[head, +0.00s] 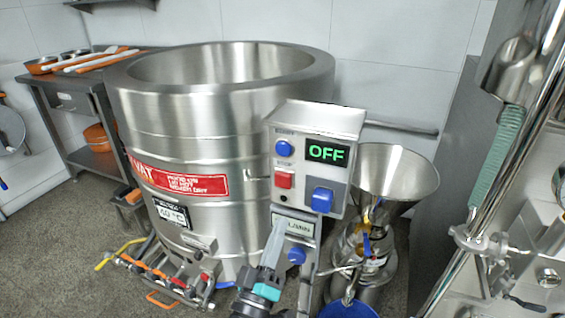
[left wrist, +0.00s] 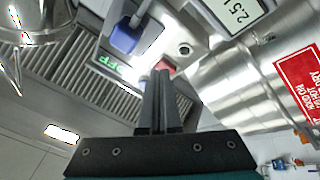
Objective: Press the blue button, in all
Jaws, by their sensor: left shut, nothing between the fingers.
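The grey control box (head: 315,118) stands in front of the large steel vat. A round blue button (head: 284,148) is at its upper left, above a red button (head: 284,179). A green display (head: 327,152) reads OFF. A larger blue switch (head: 322,199) is at the lower right. My left gripper (head: 278,224) is shut and empty, its fingers pointing up below the box.
The steel vat (head: 185,112) fills the left and middle. A steel funnel (head: 390,175) stands right of the box, and a blue knob (head: 297,256) sits below it. Valves and pipes (head: 165,275) are low at the left. A shiny column (head: 490,170) stands at the right.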

